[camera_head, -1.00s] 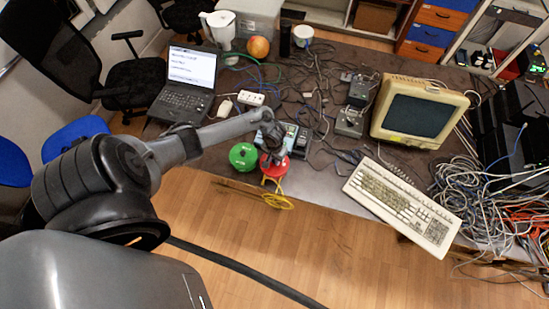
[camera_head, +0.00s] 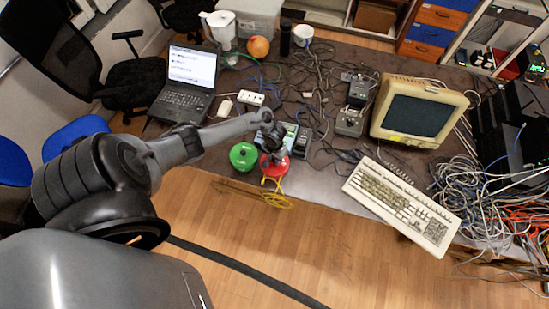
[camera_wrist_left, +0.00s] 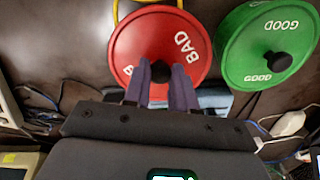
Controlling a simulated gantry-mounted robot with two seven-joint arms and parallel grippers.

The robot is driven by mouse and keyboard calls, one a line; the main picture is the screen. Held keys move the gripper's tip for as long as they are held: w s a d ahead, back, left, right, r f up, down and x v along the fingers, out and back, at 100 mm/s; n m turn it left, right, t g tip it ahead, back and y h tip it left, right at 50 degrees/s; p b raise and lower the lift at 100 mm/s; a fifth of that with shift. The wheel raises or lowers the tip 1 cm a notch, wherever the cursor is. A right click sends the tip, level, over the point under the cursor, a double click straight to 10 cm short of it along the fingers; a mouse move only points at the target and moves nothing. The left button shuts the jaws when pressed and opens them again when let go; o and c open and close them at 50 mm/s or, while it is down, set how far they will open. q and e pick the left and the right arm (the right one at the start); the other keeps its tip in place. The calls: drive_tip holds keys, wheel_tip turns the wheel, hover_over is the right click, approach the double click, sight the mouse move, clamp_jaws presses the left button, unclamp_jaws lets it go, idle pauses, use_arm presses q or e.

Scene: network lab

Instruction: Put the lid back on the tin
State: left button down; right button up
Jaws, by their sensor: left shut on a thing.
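A red round lid marked BAD (camera_wrist_left: 158,45) fills the upper middle of the left wrist view, with a black knob at its centre. My left gripper (camera_wrist_left: 160,76) is shut on that knob. In the head view the red lid and tin (camera_head: 272,166) show at the table's front edge, partly hidden under my left gripper (camera_head: 272,154). I cannot tell whether the lid rests on the tin or hangs just above it. A green tin marked GOOD (camera_head: 243,157) stands just left of it with its lid on; its green lid (camera_wrist_left: 267,45) also shows in the left wrist view. My right gripper is not in view.
A yellow cable (camera_head: 277,199) hangs at the table edge by the red tin. Behind are dark devices (camera_head: 297,139) and tangled cables. A laptop (camera_head: 186,85) stands back left, a keyboard (camera_head: 400,205) and an old monitor (camera_head: 418,112) to the right.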

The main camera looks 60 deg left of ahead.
use_arm(q)
drive_tip(key=shift+p, duration=0.35)
idle(0.5)
idle(0.3)
drive_tip(key=c, duration=0.8)
unclamp_jaws()
drive_tip(key=shift+o, duration=0.2)
drive_tip(key=o, duration=0.4)
drive_tip(key=shift+r+p, duration=0.35)
drive_tip(key=shift+p, duration=0.05)
wheel_tip(320, 180, up, 4)
drive_tip(key=p, duration=0.5)
drive_tip(key=shift+r, duration=0.1)
drive_tip(key=shift+r+p, duration=1.1)
drive_tip(key=shift+p, duration=0.2)
